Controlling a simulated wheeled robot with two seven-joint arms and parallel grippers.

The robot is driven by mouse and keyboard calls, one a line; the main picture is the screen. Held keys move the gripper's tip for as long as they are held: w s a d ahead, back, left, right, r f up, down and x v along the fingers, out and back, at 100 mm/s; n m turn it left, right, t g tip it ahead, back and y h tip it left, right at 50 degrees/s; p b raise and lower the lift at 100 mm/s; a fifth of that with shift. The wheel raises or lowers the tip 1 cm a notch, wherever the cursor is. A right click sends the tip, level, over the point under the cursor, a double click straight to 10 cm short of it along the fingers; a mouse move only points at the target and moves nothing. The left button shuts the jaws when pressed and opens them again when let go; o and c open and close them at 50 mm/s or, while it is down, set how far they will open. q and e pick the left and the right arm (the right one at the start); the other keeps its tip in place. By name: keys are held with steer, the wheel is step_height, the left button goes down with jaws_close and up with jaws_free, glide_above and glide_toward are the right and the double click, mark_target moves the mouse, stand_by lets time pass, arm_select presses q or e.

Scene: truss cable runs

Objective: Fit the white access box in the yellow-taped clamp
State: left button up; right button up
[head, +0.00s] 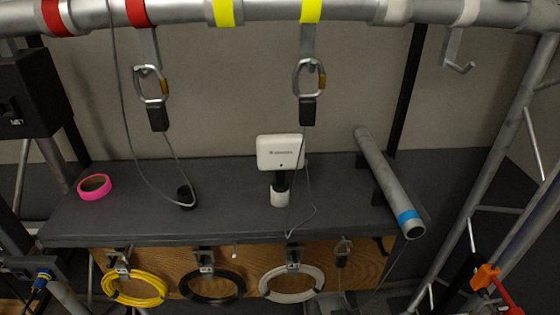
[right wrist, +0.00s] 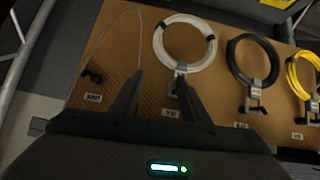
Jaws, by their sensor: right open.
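The white access box (head: 280,151) is upright over the dark shelf, with a dark stem and a small white cylinder below it. Two yellow tape bands, left (head: 223,12) and right (head: 311,10), wrap the overhead bar. A strap with a carabiner (head: 308,78) and black block hangs at the right band, above the box. My right gripper (right wrist: 158,82) is open and empty in the right wrist view, its fingers in front of the wooden board near the white cable coil (right wrist: 185,61). I cannot make it out clearly in the head view. My left gripper is not seen.
Red bands (head: 138,12) and another carabiner (head: 151,84) are on the left. A pink tape roll (head: 95,187) and grey tube (head: 388,180) lie on the shelf (head: 235,205). Yellow (head: 135,287), black and white coils hang below. A thin cable loops beside the box.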

steer(key=shift+s+d+f, duration=0.2)
steer(key=shift+s+f, duration=0.2)
steer(key=shift+f, duration=0.1)
steer(key=s+f+n+g+y+b, duration=0.1)
steer(key=s+f+g+b, duration=0.3)
steer(key=f, duration=1.7)
steer(key=s+f+n+g+b, duration=0.15)
steer(key=s+f+b, duration=0.35)
steer(key=f, duration=1.7)
steer(key=s+d+f+g+b, duration=0.1)
steer(key=s+d+f+b, duration=0.1)
steer(key=s+f, duration=0.6)
steer(key=s+d+f+g+b, duration=0.1)
steer(key=s+d+f+b, duration=0.1)
steer(key=s+d+f, duration=0.3)
steer(key=s+d+f+g+b, duration=0.1)
steer(key=s+d+f+b, duration=0.1)
steer(key=s+f, duration=0.9)
steer(key=s+d, duration=0.1)
steer(key=s, duration=0.4)
steer(key=shift+s+d+f+g, duration=0.15)
steer(key=shift+d+f+g, duration=0.1)
steer(key=shift+f+g, duration=0.1)
steer(key=shift+m, duration=0.25)
